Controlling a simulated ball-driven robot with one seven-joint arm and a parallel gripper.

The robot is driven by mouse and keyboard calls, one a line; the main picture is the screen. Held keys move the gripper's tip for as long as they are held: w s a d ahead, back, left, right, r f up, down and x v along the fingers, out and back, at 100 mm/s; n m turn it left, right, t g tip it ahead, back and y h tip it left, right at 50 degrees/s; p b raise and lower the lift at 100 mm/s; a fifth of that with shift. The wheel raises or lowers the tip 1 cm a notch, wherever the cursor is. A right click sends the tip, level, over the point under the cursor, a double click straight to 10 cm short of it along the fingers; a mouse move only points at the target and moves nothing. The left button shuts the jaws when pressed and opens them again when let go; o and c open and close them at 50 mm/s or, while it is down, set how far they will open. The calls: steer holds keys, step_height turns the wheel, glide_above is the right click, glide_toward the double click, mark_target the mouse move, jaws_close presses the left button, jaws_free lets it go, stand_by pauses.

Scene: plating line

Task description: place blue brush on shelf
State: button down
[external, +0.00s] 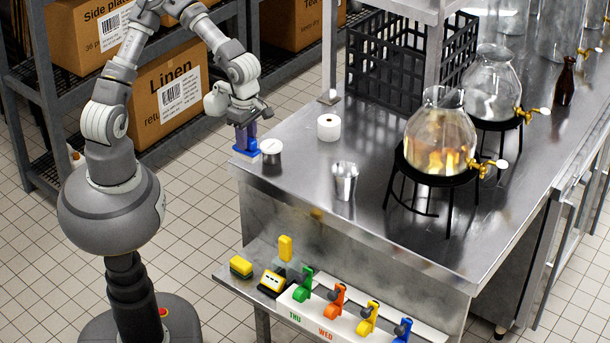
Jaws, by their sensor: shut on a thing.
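My gripper (246,121) is shut on the upper part of a blue brush (245,138), at the left corner of the steel table (300,185). The brush is upright, with a bright blue lower part at table level; whether it touches the table is hard to tell. A low steel shelf (237,284) juts out below the table's front edge. A dark shelf rack (20,78) with cardboard boxes stands at the back left.
A metal tin (271,152), a white roll (328,127) and a steel cup (344,181) stand near the brush. A glass vessel (440,135) on a black stand is farther right. The low shelf bears yellow items (241,267) and a row of coloured clips (335,301).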

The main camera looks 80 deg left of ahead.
steer(key=shift+t+y, duration=0.3)
steer(key=shift+y, duration=0.1)
steer(key=f+b, duration=0.2)
steer(key=f, duration=1.1)
steer(key=w+a+f+b, duration=0.1)
steer(key=f+b, duration=0.2)
steer(key=f, duration=0.9)
steer(key=w+a+f+b, duration=0.1)
steer(key=f+b, duration=0.2)
steer(key=f, duration=1)
steer(key=shift+f, duration=0.35)
steer(key=shift+r, duration=0.1)
steer(key=c, duration=0.9)
jaws_free()
steer(key=shift+o, duration=0.2)
